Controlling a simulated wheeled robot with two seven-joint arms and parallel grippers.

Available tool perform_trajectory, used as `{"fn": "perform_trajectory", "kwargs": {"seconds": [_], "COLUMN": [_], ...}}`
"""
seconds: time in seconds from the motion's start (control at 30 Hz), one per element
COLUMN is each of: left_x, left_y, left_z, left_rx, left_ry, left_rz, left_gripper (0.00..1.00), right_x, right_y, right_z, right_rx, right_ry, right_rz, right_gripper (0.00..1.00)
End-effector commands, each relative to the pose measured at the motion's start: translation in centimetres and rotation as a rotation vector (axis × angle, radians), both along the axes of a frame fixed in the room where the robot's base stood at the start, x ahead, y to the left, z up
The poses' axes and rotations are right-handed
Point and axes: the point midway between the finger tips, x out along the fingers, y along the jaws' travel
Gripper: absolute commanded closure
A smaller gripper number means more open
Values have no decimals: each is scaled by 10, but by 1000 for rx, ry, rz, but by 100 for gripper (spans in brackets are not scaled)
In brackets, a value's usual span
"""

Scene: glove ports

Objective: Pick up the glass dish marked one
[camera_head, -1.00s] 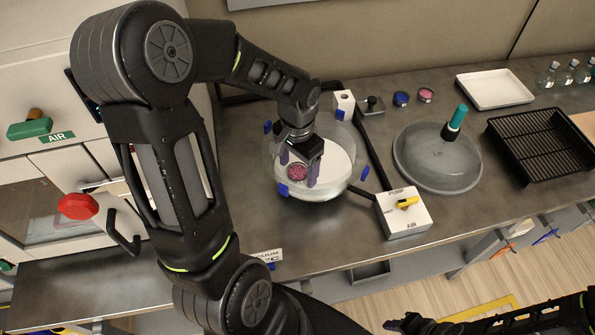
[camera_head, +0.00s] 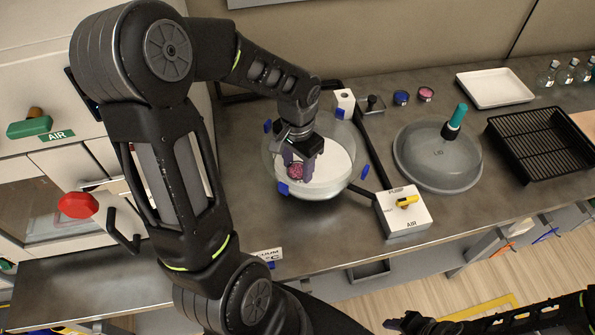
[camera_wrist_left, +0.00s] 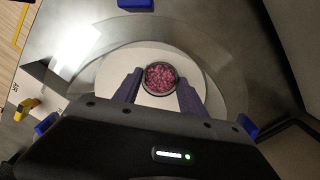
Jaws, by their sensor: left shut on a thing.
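A small round dish of pink granules (camera_head: 297,172) is inside the clear round vessel (camera_head: 335,185), over its white plate (camera_head: 328,166). No mark can be read on the dish. My left gripper (camera_head: 298,163) reaches down into the vessel and is shut on the dish. In the left wrist view the dish (camera_wrist_left: 160,78) sits between the two purple-grey fingers. Whether it touches the plate is hard to tell. My right gripper (camera_head: 400,325) is partly in view at the bottom edge, away from the vessel; its jaws are unclear.
A grey lid (camera_head: 437,165) with a teal-topped knob lies right of the vessel. A pump box with a yellow lever (camera_head: 403,214) stands in front. Blue (camera_head: 401,98) and pink (camera_head: 426,94) dishes, a white tray (camera_head: 494,88) and a black rack (camera_head: 540,145) are further right.

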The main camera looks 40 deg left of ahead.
Motion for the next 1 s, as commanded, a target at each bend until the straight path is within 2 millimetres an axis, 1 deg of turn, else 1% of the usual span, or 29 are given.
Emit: {"fn": "perform_trajectory", "kwargs": {"seconds": [0.03,0.07,0.33,0.57,0.67,0.77,0.87,1.0], "left_x": [0,0,0,0,1,1,1,2], "left_y": [0,0,0,0,0,0,0,0], "left_z": [0,0,0,1,5,15,31,59], "left_rx": [0,0,0,0,1,1,1,1], "left_ry": [0,0,0,0,-3,-5,-5,-6], "left_rz": [0,0,0,0,0,0,0,0], "left_gripper": [67,69,91,92,92,92,92,92], "right_x": [0,0,0,0,0,0,0,1], "right_y": [0,0,0,0,0,0,0,0], "right_z": [0,0,0,0,-1,-2,-4,-6], "right_rx": [0,0,0,0,0,0,1,2], "right_ry": [0,0,0,0,0,0,-1,-3], "right_rz": [0,0,0,0,0,0,1,0], "right_gripper": [64,64,64,64,64,64,64,64]}}
